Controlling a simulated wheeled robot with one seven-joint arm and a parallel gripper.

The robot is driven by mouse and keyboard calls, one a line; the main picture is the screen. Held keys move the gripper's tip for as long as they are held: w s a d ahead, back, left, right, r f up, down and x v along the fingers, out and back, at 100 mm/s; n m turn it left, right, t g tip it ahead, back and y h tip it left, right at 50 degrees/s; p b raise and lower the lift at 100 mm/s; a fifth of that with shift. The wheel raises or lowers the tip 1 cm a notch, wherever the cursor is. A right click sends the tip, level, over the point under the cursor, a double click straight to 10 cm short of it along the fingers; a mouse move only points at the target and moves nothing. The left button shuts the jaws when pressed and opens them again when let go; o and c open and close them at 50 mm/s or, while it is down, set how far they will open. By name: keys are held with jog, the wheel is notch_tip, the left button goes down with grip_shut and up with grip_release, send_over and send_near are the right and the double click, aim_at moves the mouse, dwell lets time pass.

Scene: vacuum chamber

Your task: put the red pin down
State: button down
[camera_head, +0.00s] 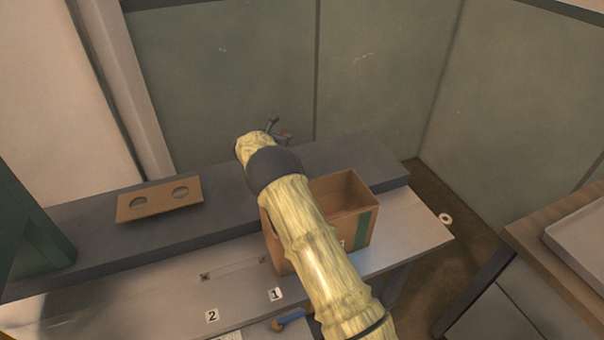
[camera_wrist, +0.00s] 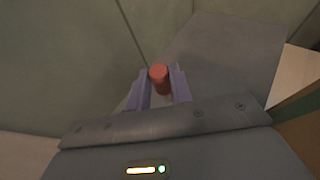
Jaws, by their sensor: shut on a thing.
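The red pin (camera_wrist: 159,76) is between the two fingers of my gripper (camera_wrist: 160,86) in the wrist view, and the fingers are shut on it. Its rounded end faces the camera; its far end is hidden. In the head view my gripper (camera_head: 279,130) is above the back part of the dark grey raised ledge, and a small bit of red (camera_head: 286,134) shows at its fingers. My arm hides much of the area below.
An open cardboard box (camera_head: 357,222) stands on the bench, partly behind my arm. A brown board with two round holes (camera_head: 160,200) lies on the ledge (camera_head: 100,235) at left. Number tags (camera_head: 212,316) and a blue-handled tool (camera_head: 291,318) lie in front. A wall rises behind.

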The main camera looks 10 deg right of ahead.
jog(key=shift+s+r, duration=0.15)
jog(key=shift+f+p, duration=0.6)
jog(key=shift+f, duration=4.4)
jog(key=shift+f, duration=0.25)
jog(key=c, duration=1.3)
grip_release()
jog(key=shift+r, duration=0.1)
jog(key=shift+o, duration=0.2)
jog(key=shift+r, duration=0.15)
jog(key=b+v, duration=0.1)
jog(key=v, duration=1.1)
